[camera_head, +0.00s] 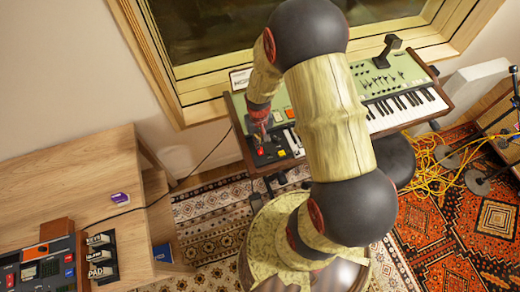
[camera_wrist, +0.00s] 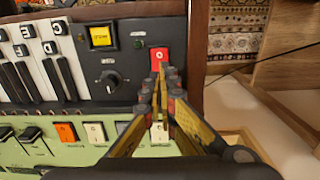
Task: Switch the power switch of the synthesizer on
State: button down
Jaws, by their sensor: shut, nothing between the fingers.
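The synthesizer (camera_head: 372,72) has a green panel, wooden ends and piano keys, and stands below the window. Its red power switch (camera_wrist: 159,55) shows a round white mark, on the black panel near the wooden end in the wrist view. A small red patch, likely the same switch (camera_head: 260,151), shows in the head view. My gripper (camera_wrist: 160,72) is shut and empty, with its fingertips over the lower edge of the red switch. I cannot tell whether they touch it. In the head view my gripper (camera_head: 262,137) is above the synthesizer's left end. The switch's lower part is hidden behind the fingertips.
Close to the switch are a yellow button (camera_wrist: 101,36) and a black knob (camera_wrist: 111,82). White keys (camera_wrist: 15,75) lie left. A wooden desk (camera_head: 75,170) with electronics stands at the left. Yellow cables (camera_head: 432,165) lie on the rugs at the right.

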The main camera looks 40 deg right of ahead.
jog(key=shift+f+b, duration=0.7)
jog(key=shift+f, duration=0.4)
dwell(0.5)
jog(key=shift+r, duration=0.15)
jog(key=shift+r+p, duration=2.75)
jog(key=shift+r, duration=0.7)
jog(key=shift+s+a, duration=0.1)
jog(key=shift+s, duration=0.25)
jog(key=s+a+g, duration=0.1)
jog(key=s+g, duration=0.1)
jog(key=s, duration=0.2)
notch_tip(320, 180, up, 17)
jog(key=t+b, duration=0.1)
jog(key=t, duration=0.1)
send_over(263, 159)
jog(key=s+a, duration=0.3)
jog(key=a, duration=0.1)
jog(key=s+a+r+n+t+b, duration=0.1)
jog(key=s+a+r+t, duration=0.1)
jog(key=r, duration=0.6)
jog(key=s+a+r+n+t, duration=0.2)
jog(key=a+r+t, duration=0.1)
jog(key=r, duration=0.6)
jog(key=shift+s+a+r+t+b, duration=0.2)
jog(key=shift+a+r+t+b, duration=0.15)
jog(key=shift+a, duration=0.45)
